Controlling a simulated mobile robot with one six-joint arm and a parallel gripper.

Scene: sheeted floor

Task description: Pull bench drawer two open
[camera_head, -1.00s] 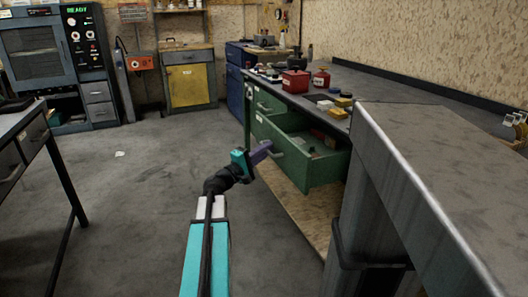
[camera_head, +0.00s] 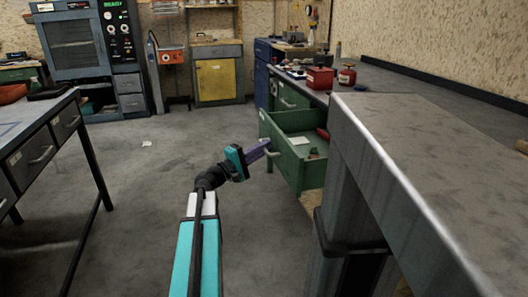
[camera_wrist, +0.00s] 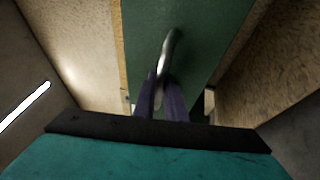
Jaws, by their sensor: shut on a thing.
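A green bench drawer (camera_head: 311,169) stands well out from the bench, and I can see down into it. It also fills the upper middle of the wrist view (camera_wrist: 186,35). Its metal handle (camera_wrist: 168,50) runs between the purple fingers of my gripper (camera_wrist: 162,100), which are shut on it. In the head view my gripper (camera_head: 262,150) reaches the drawer's front from the left. Small items and a pale label or card lie inside the drawer. Another green drawer front (camera_head: 290,97) shows behind it, under the bench top.
A grey worktop (camera_head: 430,150) on a metal leg fills the right foreground. Red tins (camera_head: 320,78) and small parts stand on the bench. A dark table with drawers (camera_head: 40,150) is at the left.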

